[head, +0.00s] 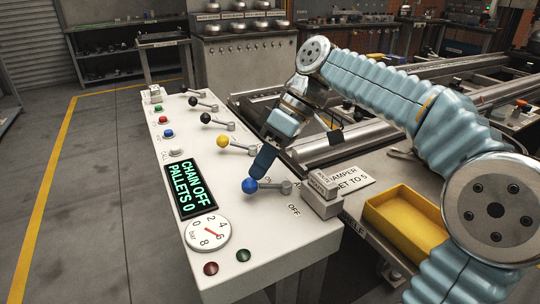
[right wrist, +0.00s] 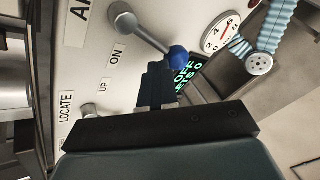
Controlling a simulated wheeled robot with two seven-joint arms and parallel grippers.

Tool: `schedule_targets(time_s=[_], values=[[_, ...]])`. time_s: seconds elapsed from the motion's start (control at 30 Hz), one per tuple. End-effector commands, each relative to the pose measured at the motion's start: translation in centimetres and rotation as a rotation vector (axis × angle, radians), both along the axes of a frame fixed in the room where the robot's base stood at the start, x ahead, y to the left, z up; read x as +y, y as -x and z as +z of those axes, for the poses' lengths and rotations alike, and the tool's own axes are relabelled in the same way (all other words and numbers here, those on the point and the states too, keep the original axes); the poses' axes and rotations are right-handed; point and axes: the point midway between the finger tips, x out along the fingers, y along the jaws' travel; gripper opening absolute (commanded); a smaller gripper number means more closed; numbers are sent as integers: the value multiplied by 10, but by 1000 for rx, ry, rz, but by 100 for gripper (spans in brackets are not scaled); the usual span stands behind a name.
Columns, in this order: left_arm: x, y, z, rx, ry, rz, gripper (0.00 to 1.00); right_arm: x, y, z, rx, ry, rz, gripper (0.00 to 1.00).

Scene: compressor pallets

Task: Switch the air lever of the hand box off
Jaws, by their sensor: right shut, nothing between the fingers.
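The hand box (head: 218,262) is a white sloped panel in the middle of the head view. Its air lever has a blue ball knob (head: 249,185) on a grey arm (head: 272,188) that points left from its pivot. The lever also shows in the right wrist view with its blue knob (right wrist: 178,57), beside the ON label (right wrist: 117,54). The OFF label (head: 294,210) is on the near side of the pivot. My right gripper (head: 260,167) is shut and empty, its dark fingertips right beside the knob on its far side. I cannot tell whether they touch it. My left gripper is not in view.
Yellow-knobbed (head: 223,141) and black-knobbed levers stand farther up the panel. A display (head: 190,188) reads CHAIN OFF, PALLETS 0. A gauge (head: 208,234) sits nearer.

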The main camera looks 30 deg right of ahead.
Motion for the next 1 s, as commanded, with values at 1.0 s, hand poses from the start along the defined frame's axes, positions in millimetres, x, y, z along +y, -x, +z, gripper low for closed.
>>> schedule_targets(time_s=[1.0], values=[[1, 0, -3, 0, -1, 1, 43, 19, 35, -1, 3, -6, 135, 0]])
